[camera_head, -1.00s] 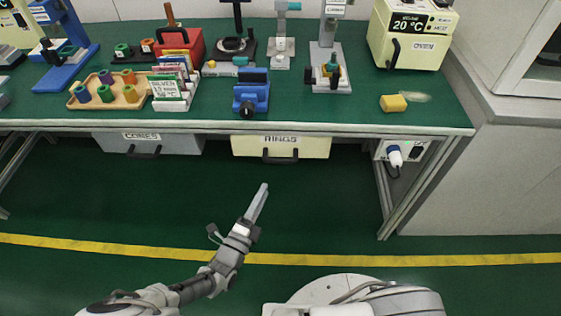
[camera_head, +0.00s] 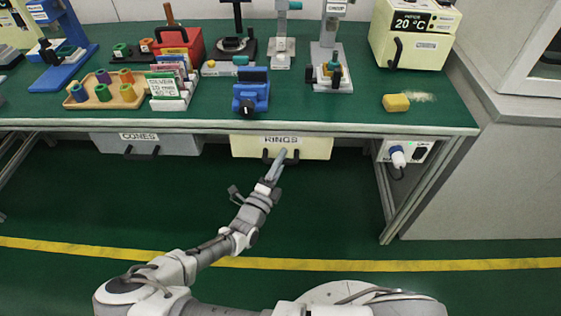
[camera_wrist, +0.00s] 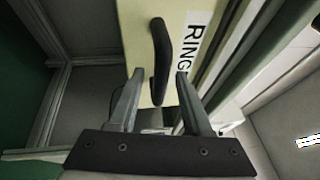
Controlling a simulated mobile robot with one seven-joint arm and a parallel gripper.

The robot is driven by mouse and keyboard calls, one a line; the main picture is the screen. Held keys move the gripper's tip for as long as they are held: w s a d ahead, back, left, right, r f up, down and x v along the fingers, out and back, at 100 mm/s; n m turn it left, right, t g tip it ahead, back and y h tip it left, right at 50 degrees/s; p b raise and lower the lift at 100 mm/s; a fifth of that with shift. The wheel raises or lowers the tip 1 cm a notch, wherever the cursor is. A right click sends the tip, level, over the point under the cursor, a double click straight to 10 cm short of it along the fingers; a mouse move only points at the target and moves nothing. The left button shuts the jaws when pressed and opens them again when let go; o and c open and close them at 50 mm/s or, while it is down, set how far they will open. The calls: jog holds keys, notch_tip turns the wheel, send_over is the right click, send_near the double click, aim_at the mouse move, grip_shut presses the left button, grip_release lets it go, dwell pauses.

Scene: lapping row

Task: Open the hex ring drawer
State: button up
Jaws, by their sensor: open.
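The drawer labelled RINGS (camera_head: 312,147) is cream coloured and hangs under the green bench. It looks shut. Its black handle (camera_head: 268,157) is partly hidden by my gripper (camera_head: 281,155) in the head view. In the wrist view the drawer front (camera_wrist: 187,14) carries the label and the black handle (camera_wrist: 160,60). My gripper (camera_wrist: 156,85) is open there, with a finger on each side of the lower end of the handle. I cannot tell whether the fingers touch the handle.
A grey drawer labelled CONES (camera_head: 170,144) hangs to the left. A white socket box with a plug (camera_head: 398,155) is under the bench at the right, beside the bench leg (camera_head: 425,190). The floor (camera_head: 335,205) in front is clear.

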grip_shut()
dwell(1.3)
